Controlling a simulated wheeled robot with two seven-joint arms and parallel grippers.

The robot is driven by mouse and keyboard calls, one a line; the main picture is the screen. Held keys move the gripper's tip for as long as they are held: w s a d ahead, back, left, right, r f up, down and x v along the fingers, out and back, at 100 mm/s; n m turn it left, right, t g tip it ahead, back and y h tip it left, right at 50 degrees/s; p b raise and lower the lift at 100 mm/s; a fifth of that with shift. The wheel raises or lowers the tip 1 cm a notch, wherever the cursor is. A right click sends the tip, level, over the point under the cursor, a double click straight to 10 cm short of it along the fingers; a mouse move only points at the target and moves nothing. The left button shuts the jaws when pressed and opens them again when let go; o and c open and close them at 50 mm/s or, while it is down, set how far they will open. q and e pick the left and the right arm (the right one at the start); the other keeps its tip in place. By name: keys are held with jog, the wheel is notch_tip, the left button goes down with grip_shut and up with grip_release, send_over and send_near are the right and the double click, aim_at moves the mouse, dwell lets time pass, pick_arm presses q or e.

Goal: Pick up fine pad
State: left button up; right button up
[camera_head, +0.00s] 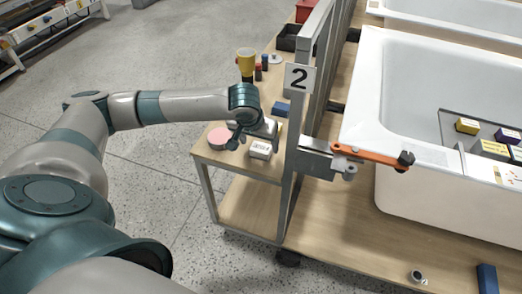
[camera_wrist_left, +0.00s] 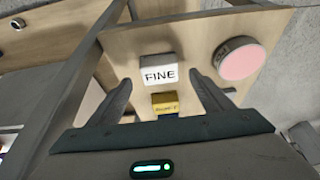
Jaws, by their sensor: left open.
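The fine pad is a white block (camera_wrist_left: 159,74) lettered FINE, lying on the wooden side shelf. It shows in the head view as a small white block (camera_head: 260,151) near the shelf's front edge. My left gripper (camera_wrist_left: 160,78) is open and empty above the shelf, its two fingers apart on either side of the pad in the wrist picture. Whether they reach down to the pad's height I cannot tell. In the head view my left gripper (camera_head: 251,136) is just behind the pad and partly hidden by the wrist. My right gripper is not in view.
A pink-topped round tin (camera_head: 218,136) stands left of the pad. A yellow labelled block (camera_wrist_left: 165,103) lies close to it. A yellow cup (camera_head: 246,61) stands farther back. A white bathtub (camera_head: 366,90) is beyond.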

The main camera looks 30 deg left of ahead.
aim_at(260, 149)
pick_arm(q)
jog(key=shift+x, duration=1.5)
jog(key=c, duration=1.1)
jog(key=shift+r, duration=0.1)
notch_tip(260, 149, up, 10)
jog(key=shift+o, duration=0.4)
